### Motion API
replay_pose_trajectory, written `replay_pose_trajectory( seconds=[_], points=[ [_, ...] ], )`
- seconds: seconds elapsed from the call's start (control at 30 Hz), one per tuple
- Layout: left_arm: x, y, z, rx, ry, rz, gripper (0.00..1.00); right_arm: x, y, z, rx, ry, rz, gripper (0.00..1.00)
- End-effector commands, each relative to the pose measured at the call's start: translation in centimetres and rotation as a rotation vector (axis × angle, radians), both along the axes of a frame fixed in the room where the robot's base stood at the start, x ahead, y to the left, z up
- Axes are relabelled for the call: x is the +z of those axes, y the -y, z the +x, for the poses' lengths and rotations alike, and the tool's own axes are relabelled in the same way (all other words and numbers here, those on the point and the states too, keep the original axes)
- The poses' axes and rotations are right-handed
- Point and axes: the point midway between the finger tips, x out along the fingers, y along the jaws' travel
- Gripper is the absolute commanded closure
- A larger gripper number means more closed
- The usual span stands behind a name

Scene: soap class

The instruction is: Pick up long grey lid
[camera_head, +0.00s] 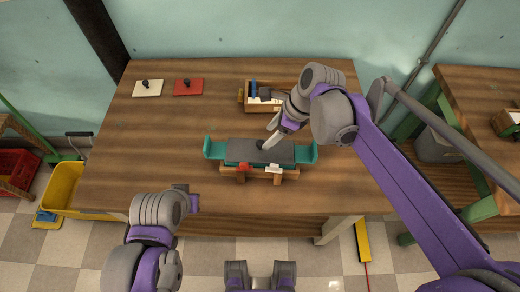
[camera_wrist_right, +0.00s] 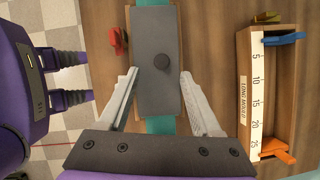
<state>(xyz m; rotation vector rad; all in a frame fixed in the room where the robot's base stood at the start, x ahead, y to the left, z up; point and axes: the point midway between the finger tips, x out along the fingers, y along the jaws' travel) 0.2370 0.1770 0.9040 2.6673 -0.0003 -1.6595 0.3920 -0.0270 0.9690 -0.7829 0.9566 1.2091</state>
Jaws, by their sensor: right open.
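My right gripper (camera_head: 270,142) is open above the lid. In the wrist view its fingers (camera_wrist_right: 159,73) stand on either side of the lid, with nothing held. My left arm is at the lower left; its gripper fingers do not show clearly.
A wooden box (camera_wrist_right: 245,95) with a ruler strip and blue and orange pieces stands beyond the mould. White (camera_head: 141,91) and red (camera_head: 184,92) knobbed plates lie back left.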

Motion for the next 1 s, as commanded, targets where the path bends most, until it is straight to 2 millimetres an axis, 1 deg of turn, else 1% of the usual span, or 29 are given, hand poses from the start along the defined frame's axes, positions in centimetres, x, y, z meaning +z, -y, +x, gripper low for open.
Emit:
replay_pose_trajectory(
  seconds=[0.17,0.3,0.4,0.5,0.7,0.77,0.8,0.87,1.0],
  points=[
    [0.0,0.0,0.0,0.0,0.0,0.0,1.0,-1.5,-0.7,0.3,0.003,0.0,0.0,0.35],
    [0.0,0.0,0.0,0.0,0.0,0.0,1.0,-3.5,-1.6,0.6,0.002,0.0,-0.001,0.35],
    [-0.1,0.0,0.0,0.0,0.0,0.0,1.0,-4.5,-2.1,0.7,0.003,0.0,-0.001,0.35],
    [-0.1,0.0,0.0,0.0,-0.001,0.0,1.0,-4.9,-2.3,0.7,0.003,0.001,0.0,0.35],
    [-0.1,0.0,0.0,0.0,-0.001,0.0,1.0,-5.0,-2.3,0.7,0.002,0.001,0.0,0.35],
    [-0.1,0.0,0.0,0.0,-0.001,0.0,1.0,-4.9,-2.2,0.7,0.002,0.001,0.0,0.45],
    [-0.1,0.0,0.0,0.0,-0.001,0.0,1.0,-4.9,-2.2,0.7,0.002,0.001,0.0,0.53],
    [-0.1,0.0,0.0,0.0,-0.001,0.0,1.0,-4.9,-2.2,0.7,0.002,0.001,0.0,0.63],
    [-0.1,0.0,0.0,0.0,-0.001,0.0,1.0,-4.9,-2.2,0.7,0.002,0.001,0.0,0.89]
  ],
)
